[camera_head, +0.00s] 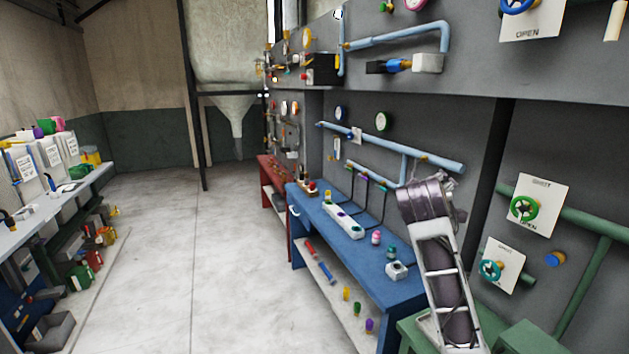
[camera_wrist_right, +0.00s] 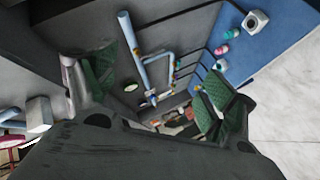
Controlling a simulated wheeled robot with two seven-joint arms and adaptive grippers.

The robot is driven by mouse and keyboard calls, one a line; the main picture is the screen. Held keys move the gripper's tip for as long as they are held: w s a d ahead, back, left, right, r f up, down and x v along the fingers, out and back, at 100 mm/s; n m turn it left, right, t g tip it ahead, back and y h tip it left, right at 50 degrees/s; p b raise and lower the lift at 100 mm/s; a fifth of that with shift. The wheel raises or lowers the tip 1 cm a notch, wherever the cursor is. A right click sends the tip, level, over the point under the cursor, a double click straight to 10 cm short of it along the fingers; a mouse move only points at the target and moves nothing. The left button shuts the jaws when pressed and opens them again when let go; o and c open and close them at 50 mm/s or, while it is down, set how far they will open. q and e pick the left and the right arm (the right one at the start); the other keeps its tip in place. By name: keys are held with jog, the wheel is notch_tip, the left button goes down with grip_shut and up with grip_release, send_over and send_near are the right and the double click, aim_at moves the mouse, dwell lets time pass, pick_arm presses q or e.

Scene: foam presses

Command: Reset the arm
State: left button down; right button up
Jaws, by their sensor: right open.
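My right arm rises from the lower right of the head view, upright in front of the wall panel. My right gripper (camera_wrist_right: 155,92) shows clearly in the wrist view. Its two green-padded fingers are spread wide apart, with nothing between them. Past the gap are blue pipes (camera_wrist_right: 133,52) on the grey wall, out of contact. In the head view the upper end of my right arm stands beside the blue bench (camera_head: 400,290), and the fingers cannot be made out. My left arm and gripper are not in view.
The blue bench holds a white power strip (camera_head: 343,220) and small bottles. A green bench (camera_head: 522,338) stands at the lower right, near valves with green handwheels (camera_head: 523,208). A red bench (camera_head: 268,190) is farther back. The floor (camera_head: 170,260) is clear.

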jog(key=s+a+f+g+y, duration=0.1)
jog(key=s+f, duration=0.3)
jog(key=f, duration=0.5)
jog(key=s+a+f+m+g+y, duration=0.15)
jog(key=s+f, duration=0.25)
jog(key=f, duration=0.5)
jog(key=s+a+f+n+g+y, duration=0.15)
jog(key=s+f, duration=0.25)
jog(key=f, duration=0.6)
jog(key=s+a+f+m+g+y, duration=0.1)
jog(key=s+f+m+g+y, duration=0.1)
jog(key=s+f, duration=0.7)
jog(key=s+a+f+m+g+y, duration=0.1)
jog(key=s+f+g, duration=0.3)
jog(key=s, duration=1)
notch_tip(320, 180, down, 36)
jog(key=s, duration=0.3)
jog(key=s+d+f, duration=0.2)
jog(key=s+f, duration=0.7)
jog(key=s, duration=0.2)
jog(key=s+d+f+g+b, duration=0.1)
jog(key=s+f, duration=0.9)
jog(key=shift+s+d+f, duration=0.2)
jog(key=shift+s+d, duration=0.2)
